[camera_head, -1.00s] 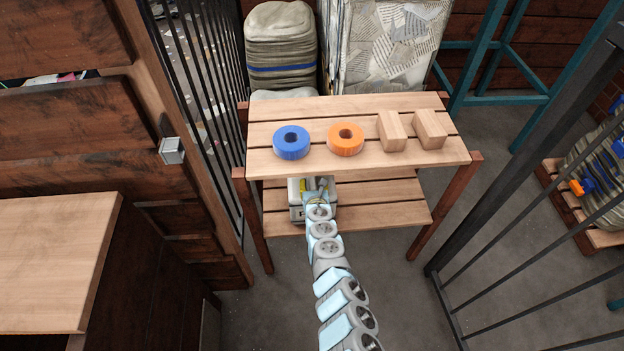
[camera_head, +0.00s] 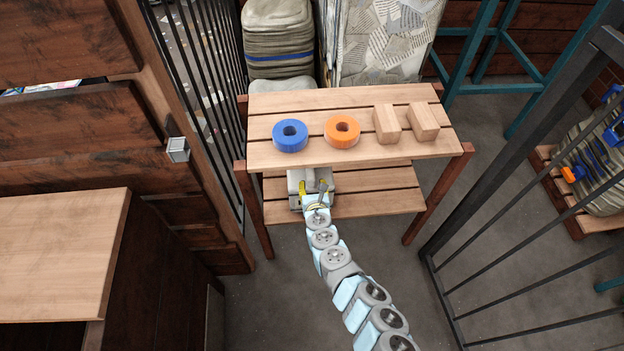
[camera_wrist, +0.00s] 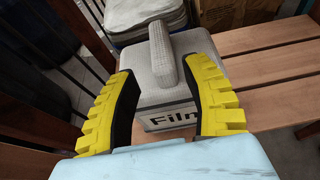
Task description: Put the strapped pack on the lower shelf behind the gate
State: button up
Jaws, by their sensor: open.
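The strapped pack (camera_head: 298,180) is a light grey block with a raised band on top and a dark "Film" label. It appears to rest at the left end of the lower shelf (camera_head: 375,182), partly under the upper shelf. In the wrist view the pack (camera_wrist: 150,82) lies straight ahead, with its label side toward me. My gripper (camera_wrist: 162,72) is open, its yellow ribbed fingers apart on either side of the band and not closed on it. In the head view my gripper (camera_head: 315,190) is at the pack's near side. The gate (camera_head: 520,140) has dark bars and stands at the right.
The upper shelf (camera_head: 255,155) holds a blue ring (camera_head: 290,148), an orange ring (camera_head: 342,145) and two wooden blocks (camera_head: 388,138). A barred fence (camera_head: 205,90) runs close by on the left. The right part of the lower shelf is clear. A wooden counter (camera_head: 60,250) stands at left.

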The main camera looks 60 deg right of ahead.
jog(key=p+v, duration=0.1)
jog(key=v, duration=0.2)
dwell(0.4)
